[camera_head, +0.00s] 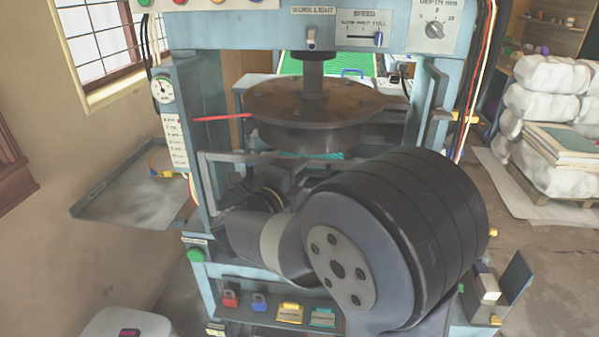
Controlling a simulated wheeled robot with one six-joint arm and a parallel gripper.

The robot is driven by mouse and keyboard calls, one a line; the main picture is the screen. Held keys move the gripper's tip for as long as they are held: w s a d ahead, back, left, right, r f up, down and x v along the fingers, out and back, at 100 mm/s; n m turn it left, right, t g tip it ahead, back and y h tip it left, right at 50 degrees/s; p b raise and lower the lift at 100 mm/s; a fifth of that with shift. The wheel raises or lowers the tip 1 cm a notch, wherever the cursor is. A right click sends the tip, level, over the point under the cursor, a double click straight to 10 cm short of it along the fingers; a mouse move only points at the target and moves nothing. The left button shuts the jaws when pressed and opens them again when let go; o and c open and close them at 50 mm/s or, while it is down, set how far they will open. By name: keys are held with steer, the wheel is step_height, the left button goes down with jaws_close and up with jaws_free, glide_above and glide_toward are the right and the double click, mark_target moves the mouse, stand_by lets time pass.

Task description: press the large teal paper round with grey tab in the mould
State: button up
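A sliver of teal (312,155) shows just under the round press head, above my arm. It looks like the teal paper round, but most of it is hidden and I cannot see its grey tab. The brown round press head (315,105) hangs on its shaft over that spot. The mould below is hidden by the head and my arm. My gripper (290,174) is at the press opening, mostly hidden behind my arm's links. Its fingertips do not show clearly, so I cannot tell whether it holds anything.
The blue press frame (190,130) stands on both sides of the opening. A red rod (222,117) sticks out left of the head. A grey side tray (135,200) is at the left. Coloured padlock-like items (260,302) sit on the lower shelf. White sacks (550,90) are stacked at right.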

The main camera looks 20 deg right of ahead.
jaws_close()
steer(key=shift+r, duration=0.1)
step_height(320, 180, up, 18)
steer(key=p, duration=1)
steer(key=shift+r, duration=0.15)
steer(key=shift+o, duration=1.2)
jaws_free()
